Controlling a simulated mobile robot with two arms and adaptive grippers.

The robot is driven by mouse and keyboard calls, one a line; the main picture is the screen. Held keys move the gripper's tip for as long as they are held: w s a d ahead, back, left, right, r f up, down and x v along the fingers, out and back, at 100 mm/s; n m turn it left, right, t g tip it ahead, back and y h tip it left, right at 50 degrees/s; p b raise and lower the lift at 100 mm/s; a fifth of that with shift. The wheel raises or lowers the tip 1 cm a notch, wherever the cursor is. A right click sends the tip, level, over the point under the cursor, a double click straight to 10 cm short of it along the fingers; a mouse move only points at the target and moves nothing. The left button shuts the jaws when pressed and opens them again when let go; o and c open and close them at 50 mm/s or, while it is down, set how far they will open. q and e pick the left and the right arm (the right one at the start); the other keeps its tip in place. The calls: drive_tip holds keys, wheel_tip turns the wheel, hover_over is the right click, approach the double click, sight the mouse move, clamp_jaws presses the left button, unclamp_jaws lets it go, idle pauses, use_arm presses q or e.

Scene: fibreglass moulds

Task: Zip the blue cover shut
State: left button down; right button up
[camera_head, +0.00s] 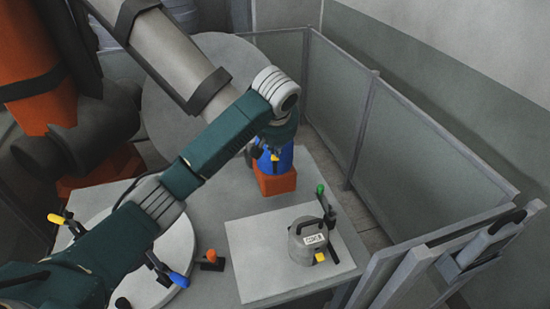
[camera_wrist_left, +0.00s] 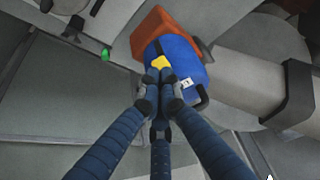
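The blue cover (camera_head: 282,159) stands on an orange block (camera_head: 277,184) near the back of the table. It also shows in the left wrist view (camera_wrist_left: 188,62), with a small white label and a dark loop on its side. A yellow tab (camera_wrist_left: 159,62), apparently the zip pull, sits on the cover. My left gripper (camera_wrist_left: 160,76) has its blue-grey fingers drawn together at the yellow tab and looks shut on it. My right gripper is in neither view.
A strapped grey tube (camera_head: 165,50) slants behind my left arm. A round disc with clamps (camera_head: 180,250) lies left. Fence panels (camera_head: 420,175) bound the right.

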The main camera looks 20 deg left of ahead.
use_arm(q)
drive_tip(key=x, duration=0.3)
idle(0.4)
